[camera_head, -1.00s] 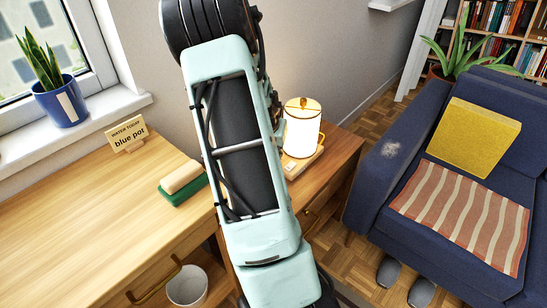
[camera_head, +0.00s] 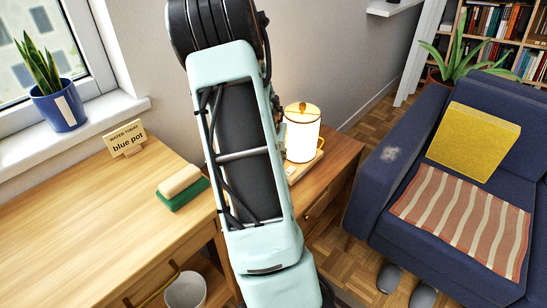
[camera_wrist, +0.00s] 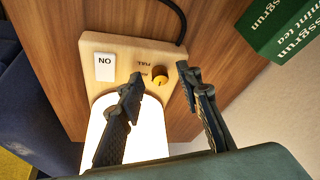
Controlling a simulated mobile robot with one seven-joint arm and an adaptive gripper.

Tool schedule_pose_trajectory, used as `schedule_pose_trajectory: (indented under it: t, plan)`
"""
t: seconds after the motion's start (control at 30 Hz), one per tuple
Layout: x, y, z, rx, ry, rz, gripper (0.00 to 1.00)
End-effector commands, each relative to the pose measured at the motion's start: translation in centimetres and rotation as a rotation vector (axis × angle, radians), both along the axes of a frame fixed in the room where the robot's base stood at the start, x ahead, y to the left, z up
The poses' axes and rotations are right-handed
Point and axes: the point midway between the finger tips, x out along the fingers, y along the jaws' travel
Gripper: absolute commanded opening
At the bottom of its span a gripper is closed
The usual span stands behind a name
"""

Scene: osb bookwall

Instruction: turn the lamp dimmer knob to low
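The lamp (camera_head: 302,140) has a lit white shade with a brass top and stands on a wooden base. In the wrist view, its pale base (camera_wrist: 98,42) carries a white switch plate (camera_wrist: 105,67) marked ON and a round brass dimmer knob (camera_wrist: 159,79). "FULL" is printed by the knob, upside down in this view; a second marking is partly hidden by a finger. My gripper (camera_wrist: 160,75) is open, its dark fingertips appearing on either side of the knob with gaps. I cannot tell how far above it they are. The head view hides the gripper behind my arm.
A green box (camera_wrist: 285,32) with white lettering is close by in the wrist view. A black cable (camera_wrist: 181,24) runs from the base. On the desk are a sponge (camera_head: 181,187) and a "blue pot" sign (camera_head: 125,139). A sofa (camera_head: 395,170) stands at right.

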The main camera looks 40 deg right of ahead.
Motion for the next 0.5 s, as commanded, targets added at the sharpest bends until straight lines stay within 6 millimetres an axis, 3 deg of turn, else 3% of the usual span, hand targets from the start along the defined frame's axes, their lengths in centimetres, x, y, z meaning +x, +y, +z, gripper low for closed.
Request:
schedule_pose_trajectory:
  t: [0.17, 0.5]
  plan:
    - [-0.1, 0.3, 0.8, 0.000, 0.000, 0.001, 0.32]
    - [-1.3, 2.3, 6.6, -0.002, -0.004, 0.004, 0.32]
